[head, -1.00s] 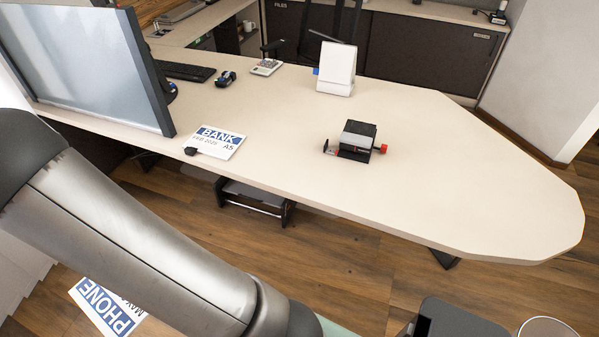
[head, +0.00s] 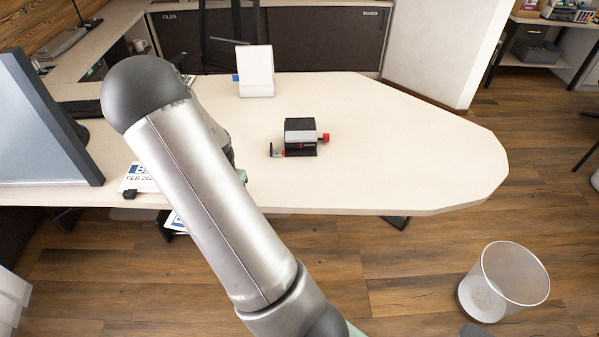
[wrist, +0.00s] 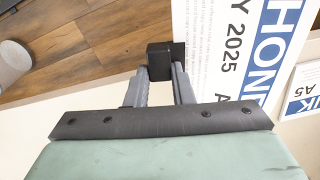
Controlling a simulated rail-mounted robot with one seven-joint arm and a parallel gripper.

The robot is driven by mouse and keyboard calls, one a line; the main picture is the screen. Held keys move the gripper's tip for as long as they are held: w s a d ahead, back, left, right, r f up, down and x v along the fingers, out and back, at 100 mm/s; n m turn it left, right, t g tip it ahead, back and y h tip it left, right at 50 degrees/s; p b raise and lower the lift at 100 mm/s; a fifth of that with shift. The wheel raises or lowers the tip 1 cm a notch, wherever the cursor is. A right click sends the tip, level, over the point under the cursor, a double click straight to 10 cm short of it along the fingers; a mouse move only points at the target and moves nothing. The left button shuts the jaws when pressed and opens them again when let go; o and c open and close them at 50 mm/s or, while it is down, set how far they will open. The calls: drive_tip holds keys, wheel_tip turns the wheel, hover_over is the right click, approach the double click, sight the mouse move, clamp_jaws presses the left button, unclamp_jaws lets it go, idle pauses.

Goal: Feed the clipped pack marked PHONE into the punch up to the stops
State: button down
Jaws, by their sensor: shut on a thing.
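The punch (head: 300,152), dark with a grey top and red parts, stands on the desk in the head view. The PHONE pack (wrist: 215,55) is white with blue lettering and shows in the wrist view, running out of frame. Its black clip (wrist: 160,60) is between the fingertips of my gripper (wrist: 163,74), which is shut on it. In the head view my arm hides my gripper. A white and blue corner (head: 174,223) below the desk edge is probably this pack. The punch is not in the wrist view.
The BANK pack (head: 136,178) lies near the desk's front edge, partly behind my arm; it also shows in the wrist view (wrist: 301,98). A monitor (head: 45,130) stands at left and a white holder (head: 256,72) behind the punch. The desk (head: 400,150) right of the punch is clear.

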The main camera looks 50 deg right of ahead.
drive_tip(key=s+d+m, duration=0.6)
drive_tip(key=d+m, duration=0.1)
drive_tip(key=d, duration=0.3)
drive_tip(key=s+d+m, duration=0.5)
drive_tip(key=d+m, duration=0.3)
drive_tip(key=d, duration=0.3)
drive_tip(key=shift+s+r, duration=0.2)
drive_tip(key=shift+s, duration=0.2)
drive_tip(key=shift+w+d+f+b, duration=0.2)
drive_tip(key=shift+f+b, duration=0.5)
drive_tip(key=shift+f, duration=0.3)
drive_tip(key=shift+w+d+f+b, duration=0.15)
drive_tip(key=shift+d+f+b, duration=0.1)
drive_tip(key=shift+f+b, duration=0.65)
drive_tip(key=shift+w+d+f+b, duration=0.2)
drive_tip(key=shift+f+b, duration=0.35)
drive_tip(key=shift+f, duration=0.6)
drive_tip(key=shift+w+d+r, duration=0.25)
drive_tip(key=shift+d, duration=0.05)
drive_tip(key=shift+w+d, duration=1.15)
drive_tip(key=shift+d, duration=0.1)
drive_tip(key=shift+w+d, duration=0.15)
drive_tip(key=shift+d, duration=0.05)
